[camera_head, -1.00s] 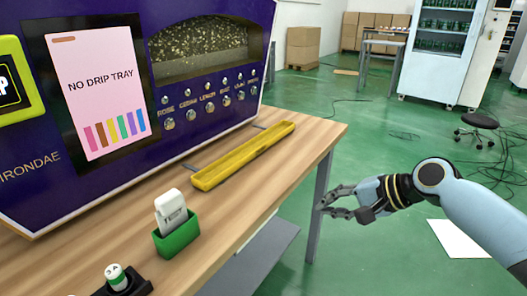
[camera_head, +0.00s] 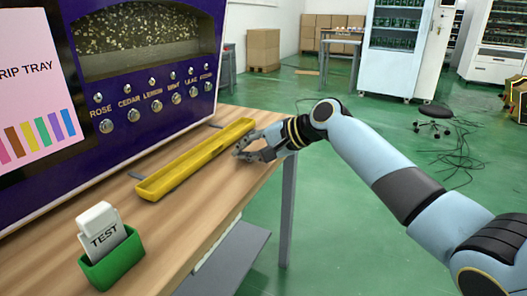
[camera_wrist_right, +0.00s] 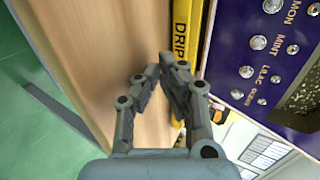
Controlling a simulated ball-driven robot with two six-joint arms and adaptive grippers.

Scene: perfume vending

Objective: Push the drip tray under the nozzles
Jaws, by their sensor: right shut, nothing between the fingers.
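The yellow drip tray (camera_head: 196,162) lies on the wooden table, long and narrow, in front of the purple perfume machine (camera_head: 150,85), apart from its base. In the right wrist view the tray (camera_wrist_right: 182,35) shows the letters "DRIP" on its side. Metal knobs or nozzles (camera_head: 156,106) run in rows along the machine's front, with labels such as ROSE, CEDAR and LEMON. My right gripper (camera_head: 240,152) is shut and empty beside the tray's outer side, near its far half; in the wrist view the fingertips (camera_wrist_right: 165,62) are close to the tray. Contact cannot be told. My left gripper is not in view.
A green holder (camera_head: 112,262) with a white TEST card (camera_head: 102,228) stands on the table at the near left. Short dark rails (camera_head: 136,175) stick out between machine and tray. The table's right edge is beneath my right arm.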

